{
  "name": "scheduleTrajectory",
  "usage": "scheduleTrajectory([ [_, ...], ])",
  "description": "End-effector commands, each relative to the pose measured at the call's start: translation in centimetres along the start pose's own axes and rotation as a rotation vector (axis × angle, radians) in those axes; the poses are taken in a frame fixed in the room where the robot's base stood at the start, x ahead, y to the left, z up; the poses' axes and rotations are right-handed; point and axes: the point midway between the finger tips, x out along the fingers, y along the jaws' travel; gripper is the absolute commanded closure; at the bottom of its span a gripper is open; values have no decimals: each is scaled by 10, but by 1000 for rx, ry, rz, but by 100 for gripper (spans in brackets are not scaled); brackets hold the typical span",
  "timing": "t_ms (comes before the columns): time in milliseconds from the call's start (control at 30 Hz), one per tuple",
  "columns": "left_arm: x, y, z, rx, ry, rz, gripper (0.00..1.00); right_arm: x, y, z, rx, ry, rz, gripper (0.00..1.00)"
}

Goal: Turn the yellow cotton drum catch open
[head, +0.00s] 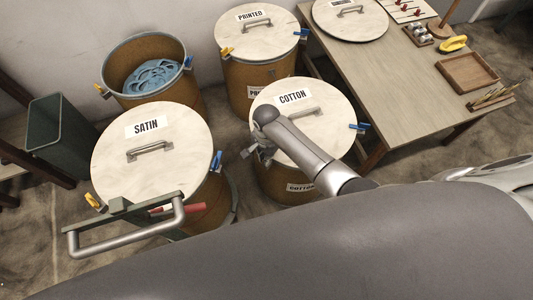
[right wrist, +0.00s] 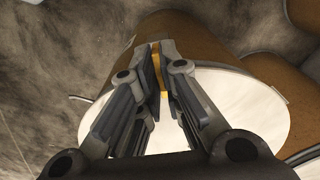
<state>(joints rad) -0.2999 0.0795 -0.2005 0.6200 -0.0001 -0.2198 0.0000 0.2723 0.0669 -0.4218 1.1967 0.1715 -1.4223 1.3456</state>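The cotton drum (head: 335,130) is brown with a pale round lid, a COTTON label and a metal lid handle. Its blue catch (head: 358,127) shows on the right rim. My right gripper (head: 258,152) is at the drum's left rim, where my arm and gripper hide the yellow catch in the head view. In the right wrist view, the yellow catch (right wrist: 160,68) shows between the fingertips of my right gripper (right wrist: 159,70). The fingers are close together with the yellow part between them, beside the pale lid. My left gripper is not in view.
The satin drum (head: 110,175) stands left, the printed drum (head: 275,70) behind, and an open drum (head: 185,100) holds blue material. A wooden table (head: 430,85) stands right. A steel handle on a green bar (head: 120,240) shows at front left. Bare floor lies between the drums.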

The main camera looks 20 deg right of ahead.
Motion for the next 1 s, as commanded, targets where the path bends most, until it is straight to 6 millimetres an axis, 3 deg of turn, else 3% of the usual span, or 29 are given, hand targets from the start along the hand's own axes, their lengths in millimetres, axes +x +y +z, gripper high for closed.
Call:
scheduleTrajectory([
  [467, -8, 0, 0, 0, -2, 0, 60, -2, 0, 0, -62, 0, 1, 100],
  [1000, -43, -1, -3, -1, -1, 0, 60, -3, 0, 0, -508, -1, 2, 100],
])
